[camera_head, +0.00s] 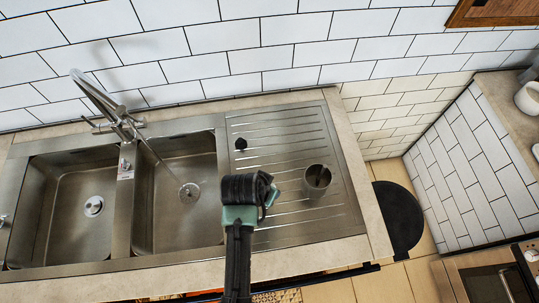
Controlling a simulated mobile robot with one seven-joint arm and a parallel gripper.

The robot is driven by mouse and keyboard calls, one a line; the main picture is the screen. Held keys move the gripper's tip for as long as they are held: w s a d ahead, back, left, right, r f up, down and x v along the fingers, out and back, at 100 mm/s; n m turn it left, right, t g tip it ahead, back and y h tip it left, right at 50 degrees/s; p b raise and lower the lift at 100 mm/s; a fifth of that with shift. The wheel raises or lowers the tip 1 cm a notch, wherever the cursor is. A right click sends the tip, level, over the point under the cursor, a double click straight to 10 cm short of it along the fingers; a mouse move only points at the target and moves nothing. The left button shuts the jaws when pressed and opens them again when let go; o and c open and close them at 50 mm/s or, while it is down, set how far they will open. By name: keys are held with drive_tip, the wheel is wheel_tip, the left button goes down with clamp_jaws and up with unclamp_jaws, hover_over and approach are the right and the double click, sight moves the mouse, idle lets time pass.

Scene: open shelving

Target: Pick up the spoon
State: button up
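I cannot make out a spoon in the head view. A metal cup (317,179) stands on the ribbed drainboard (335,215) to the right of the sinks. Its inside is dark, and I cannot tell what is in it. My arm rises from the bottom edge, and my gripper (268,194) is in front of the drainboard, left of the cup in the picture. Its fingers are small and dark and partly hidden by the wrist, so their opening does not show. I see nothing held in it.
Two sink basins (65,212) lie left of my arm, with a tall faucet (108,108) behind them. A small black round piece (240,144) is on the drainboard. A low tiled wall (475,165) and a black round object (398,217) are right of the counter.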

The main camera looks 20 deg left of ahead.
drive_tip(key=shift+f, duration=0.2)
clamp_jaws()
idle(1.3)
